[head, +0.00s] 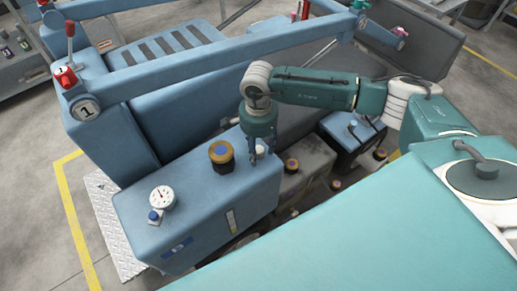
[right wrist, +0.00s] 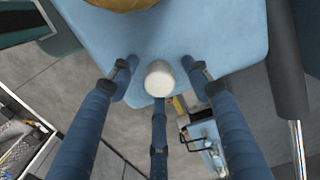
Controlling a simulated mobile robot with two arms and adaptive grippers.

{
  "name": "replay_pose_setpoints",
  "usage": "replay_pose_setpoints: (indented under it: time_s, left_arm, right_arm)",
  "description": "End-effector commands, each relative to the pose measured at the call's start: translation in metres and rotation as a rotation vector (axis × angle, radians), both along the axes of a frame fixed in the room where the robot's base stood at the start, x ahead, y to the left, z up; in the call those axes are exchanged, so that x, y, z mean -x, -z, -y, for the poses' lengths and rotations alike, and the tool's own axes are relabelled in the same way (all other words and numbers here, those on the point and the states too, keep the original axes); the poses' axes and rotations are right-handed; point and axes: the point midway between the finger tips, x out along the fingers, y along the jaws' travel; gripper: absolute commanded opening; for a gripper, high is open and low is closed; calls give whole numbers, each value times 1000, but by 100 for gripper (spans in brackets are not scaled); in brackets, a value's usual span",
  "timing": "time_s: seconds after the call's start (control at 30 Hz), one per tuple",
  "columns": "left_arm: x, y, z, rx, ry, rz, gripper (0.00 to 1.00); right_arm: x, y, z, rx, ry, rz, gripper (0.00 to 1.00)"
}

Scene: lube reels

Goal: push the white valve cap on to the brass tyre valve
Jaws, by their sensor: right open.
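The white valve cap (right wrist: 160,78) shows as a pale round top between my right gripper's fingers in the right wrist view. In the head view the cap (head: 261,150) is a small white spot at the right edge of the blue tank top. My right gripper (head: 260,156) points down over that edge, its fingers around the cap. In the right wrist view the right gripper (right wrist: 159,72) is open, with gaps between the side fingers and the cap. The brass tyre valve is not visible; I cannot tell whether it is under the cap. My left gripper is not in view.
A large black-and-yellow cap (head: 221,154) stands close left of my right gripper on the blue tank (head: 190,205). A white dial gauge (head: 162,197) is further left. Lower grey housings with yellow-topped caps (head: 292,166) lie to the right. A blue frame rail (head: 215,48) runs behind.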

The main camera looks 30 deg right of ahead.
Motion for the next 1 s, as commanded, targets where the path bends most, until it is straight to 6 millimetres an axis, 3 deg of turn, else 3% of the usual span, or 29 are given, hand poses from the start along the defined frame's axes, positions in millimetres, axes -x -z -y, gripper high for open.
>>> replay_pose_setpoints:
  time_s: [0.13,0.3,0.77,1.0]
  left_arm:
    - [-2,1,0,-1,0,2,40]
    - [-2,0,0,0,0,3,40]
    - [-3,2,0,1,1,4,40]
    - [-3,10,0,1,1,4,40]
  right_arm:
    - [0,0,0,0,0,0,46]
    - [0,0,0,0,0,0,13]
    - [-1,-3,0,0,1,1,13]
    - [-1,-29,0,-1,0,5,13]
